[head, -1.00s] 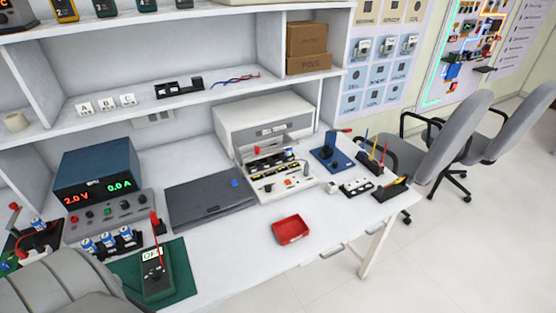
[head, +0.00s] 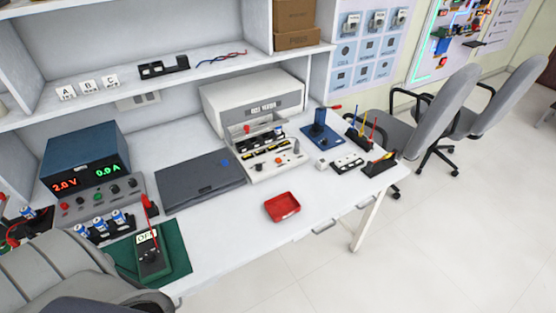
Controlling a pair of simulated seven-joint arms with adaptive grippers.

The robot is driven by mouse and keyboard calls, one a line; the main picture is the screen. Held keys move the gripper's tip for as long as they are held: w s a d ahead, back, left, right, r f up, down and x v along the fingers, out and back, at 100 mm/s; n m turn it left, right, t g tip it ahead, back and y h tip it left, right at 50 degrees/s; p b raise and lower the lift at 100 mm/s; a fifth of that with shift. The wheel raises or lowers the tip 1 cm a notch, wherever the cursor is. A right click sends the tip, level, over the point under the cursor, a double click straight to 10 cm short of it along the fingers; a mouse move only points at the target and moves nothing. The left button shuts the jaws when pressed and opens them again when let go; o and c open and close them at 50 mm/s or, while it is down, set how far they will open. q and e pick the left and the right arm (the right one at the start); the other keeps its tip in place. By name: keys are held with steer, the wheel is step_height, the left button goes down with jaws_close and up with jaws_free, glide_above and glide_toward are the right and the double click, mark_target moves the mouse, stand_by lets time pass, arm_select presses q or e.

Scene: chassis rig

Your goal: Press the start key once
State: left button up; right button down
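The white bench machine (head: 255,97) stands at the back of the table, right of the closed dark case. Its front control panel (head: 268,171) has small keys, among them a red-orange one (head: 279,160). The key labels are too small to read, so I cannot tell which is the start key. Black slots holding cells and a red knob show above the panel. Neither of my grippers is in view.
A blue power supply (head: 85,160) reads 2.0 V. A meter (head: 152,256) lies on a green mat, left of the red tray (head: 282,207). A blue stand (head: 320,136) and small holders are right of the machine. The front table is mostly clear.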

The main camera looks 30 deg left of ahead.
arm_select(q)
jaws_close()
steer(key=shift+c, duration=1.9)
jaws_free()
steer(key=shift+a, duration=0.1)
